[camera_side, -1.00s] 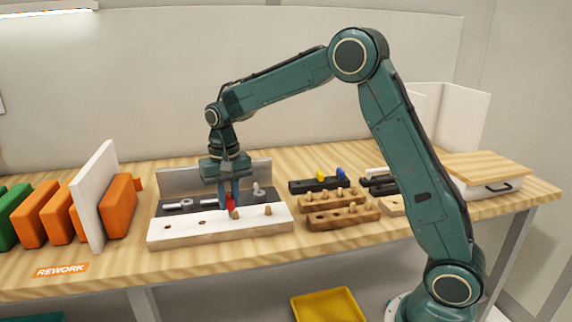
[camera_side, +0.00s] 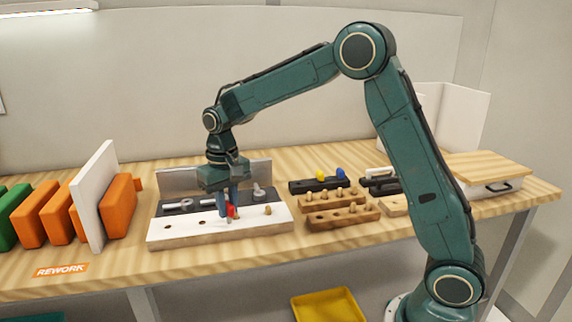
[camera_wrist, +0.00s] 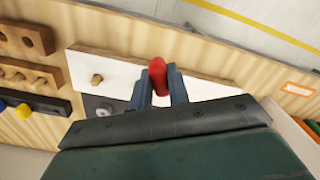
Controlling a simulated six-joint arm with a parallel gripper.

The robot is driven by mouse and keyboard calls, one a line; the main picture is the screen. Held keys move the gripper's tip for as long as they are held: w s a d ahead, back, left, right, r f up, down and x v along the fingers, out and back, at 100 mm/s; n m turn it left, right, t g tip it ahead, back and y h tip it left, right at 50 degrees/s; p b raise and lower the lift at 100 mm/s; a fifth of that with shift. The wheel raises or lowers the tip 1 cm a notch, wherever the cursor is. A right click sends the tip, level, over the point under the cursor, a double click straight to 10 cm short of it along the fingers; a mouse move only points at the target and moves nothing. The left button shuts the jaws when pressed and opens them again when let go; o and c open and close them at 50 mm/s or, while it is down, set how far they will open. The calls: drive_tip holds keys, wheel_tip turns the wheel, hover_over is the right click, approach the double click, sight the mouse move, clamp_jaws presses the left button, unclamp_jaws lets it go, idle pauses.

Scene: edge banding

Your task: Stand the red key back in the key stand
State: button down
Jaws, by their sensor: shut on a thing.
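My gripper (camera_side: 228,211) is shut on the red key (camera_side: 231,212) over the white board with wooden pegs. In the wrist view the red key (camera_wrist: 158,72) stands out between the two fingers (camera_wrist: 158,88). Its lower end is hidden, and I cannot tell whether it touches the peg or board under it. The key stand appears to be the black block (camera_side: 298,187) to the right, holding a yellow key (camera_side: 320,175) and a blue key (camera_side: 340,173). It also shows at the left edge of the wrist view (camera_wrist: 45,103).
The white board (camera_side: 185,231) has a wooden peg (camera_side: 268,210) right of my gripper. A dark tray with metal parts (camera_side: 180,206) lies behind it. Orange panels (camera_side: 118,205) and a white divider (camera_side: 93,195) stand left.

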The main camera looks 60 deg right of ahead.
drive_tip(key=shift+w+d, duration=0.25)
drive_tip(key=shift+d, duration=0.35)
drive_tip(key=d+m, duration=0.5)
drive_tip(key=d, duration=2.8)
drive_tip(key=shift+s+d+r+m, duration=0.25)
drive_tip(key=shift+s+m, duration=0.05)
drive_tip(key=shift+s, duration=0.05)
drive_tip(key=shift+f, duration=0.1)
drive_tip(key=shift+f, duration=2.45)
drive_tip(key=shift+f, duration=1.3)
drive_tip(key=c, duration=1.3)
unclamp_jaws()
